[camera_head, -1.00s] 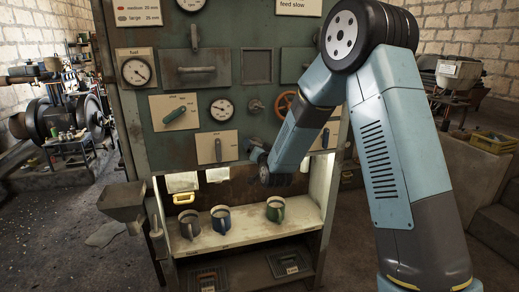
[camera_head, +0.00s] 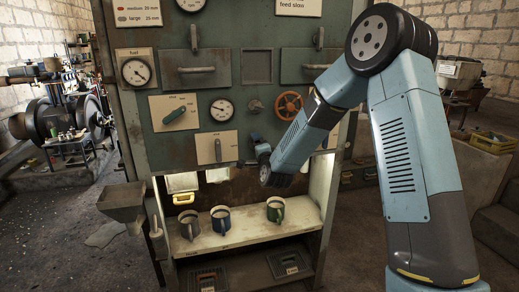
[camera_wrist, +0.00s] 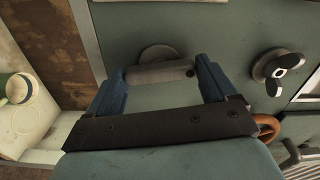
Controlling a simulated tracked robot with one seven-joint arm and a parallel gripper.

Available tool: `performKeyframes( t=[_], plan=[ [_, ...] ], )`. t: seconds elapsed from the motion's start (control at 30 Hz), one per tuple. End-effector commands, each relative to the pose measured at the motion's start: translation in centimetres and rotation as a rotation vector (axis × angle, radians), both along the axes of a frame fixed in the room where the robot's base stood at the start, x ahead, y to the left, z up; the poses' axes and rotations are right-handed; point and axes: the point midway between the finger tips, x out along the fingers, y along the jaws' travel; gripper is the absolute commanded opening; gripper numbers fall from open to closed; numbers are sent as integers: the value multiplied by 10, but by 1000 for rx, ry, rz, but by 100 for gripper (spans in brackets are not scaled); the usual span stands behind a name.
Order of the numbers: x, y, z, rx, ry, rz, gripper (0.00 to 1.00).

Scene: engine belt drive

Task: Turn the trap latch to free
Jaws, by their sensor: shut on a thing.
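The trap latch (camera_wrist: 161,74) shows in the wrist view as a short grey bar in front of a round base on the green panel. My gripper (camera_wrist: 160,67) has its two blue fingers at the two ends of this bar and is shut on it. In the head view my gripper (camera_head: 254,140) is at the lower edge of the green panel, above the mug shelf. The latch itself is too small and too covered there to make out, so its angle is not clear in that view.
A winged knob (camera_wrist: 278,68) and an orange handwheel (camera_head: 288,105) sit close to my gripper. A lever on a pale plate (camera_head: 217,149) is to its left. Below, several mugs, including a green one (camera_head: 275,209), stand on the shelf (camera_head: 246,234).

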Motion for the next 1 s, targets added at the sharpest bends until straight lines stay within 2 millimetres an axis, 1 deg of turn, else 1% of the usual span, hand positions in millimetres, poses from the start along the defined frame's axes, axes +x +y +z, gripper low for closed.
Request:
performKeyframes(
  t=[0.03,0.2,0.4,0.93,0.97,1.0],
  plan=[
    [2,-6,-2,28,12,-11,55],
    [2,-5,-2,113,37,-10,55],
    [2,-5,-3,172,55,-10,55],
    [0,-3,-4,193,63,-5,55],
    [0,-3,-4,193,64,-4,86],
    [0,-2,-4,193,64,-4,90]
  ],
)
